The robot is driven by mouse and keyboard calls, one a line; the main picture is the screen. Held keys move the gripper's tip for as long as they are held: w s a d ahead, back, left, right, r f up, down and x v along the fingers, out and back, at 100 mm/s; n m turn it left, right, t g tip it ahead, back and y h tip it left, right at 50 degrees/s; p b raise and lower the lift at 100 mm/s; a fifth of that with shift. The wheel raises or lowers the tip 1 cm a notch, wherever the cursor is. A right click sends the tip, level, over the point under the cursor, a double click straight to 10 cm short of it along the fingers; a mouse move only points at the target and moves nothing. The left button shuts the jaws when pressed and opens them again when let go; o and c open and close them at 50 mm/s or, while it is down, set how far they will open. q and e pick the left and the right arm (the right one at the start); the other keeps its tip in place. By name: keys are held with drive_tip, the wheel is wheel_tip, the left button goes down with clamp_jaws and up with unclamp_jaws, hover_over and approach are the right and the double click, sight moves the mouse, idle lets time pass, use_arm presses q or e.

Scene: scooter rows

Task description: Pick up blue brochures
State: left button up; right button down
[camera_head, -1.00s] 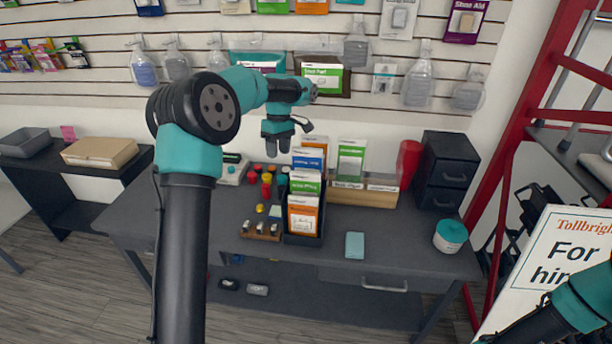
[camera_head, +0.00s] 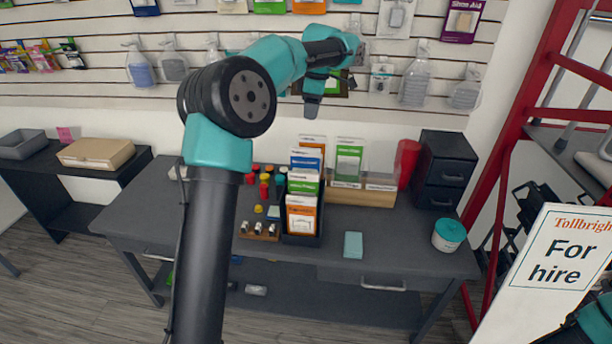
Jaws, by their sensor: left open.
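The blue brochures (camera_head: 307,161) stand in a dark upright holder (camera_head: 303,239) on the grey desk, with only their white tops and blue band showing. Green brochures (camera_head: 303,186) and orange brochures (camera_head: 301,217) in front hide the rest. More orange brochures (camera_head: 313,142) show behind them. My left gripper (camera_head: 311,110) is open and empty, fingers down, in front of the wall display and above the holder, touching nothing I can see. My right gripper is out of view; only part of the right arm shows at the lower right.
A wooden rack (camera_head: 361,193) with green brochures stands right of the holder. A red cylinder (camera_head: 407,163), black drawer unit (camera_head: 445,168), white-and-teal tub (camera_head: 449,235) and teal box (camera_head: 353,245) are on the desk (camera_head: 400,247). Small stamps and colored items crowd the holder's left side.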

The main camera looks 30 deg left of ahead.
use_arm(q)
hover_over(305, 157)
drive_tip(key=f, duration=1.1)
drive_tip(key=shift+w+d+f, duration=0.15)
drive_tip(key=shift+w+d, duration=0.05)
drive_tip(key=shift+w, duration=0.05)
drive_tip(key=shift+f, duration=0.1)
drive_tip(key=shift+f, duration=0.1)
drive_tip(key=shift+a+f, duration=0.25)
drive_tip(key=shift+f, duration=1)
drive_tip(key=shift+a+f, duration=0.2)
drive_tip(key=shift+f, duration=1)
drive_tip(key=shift+f, duration=0.25)
clamp_jaws()
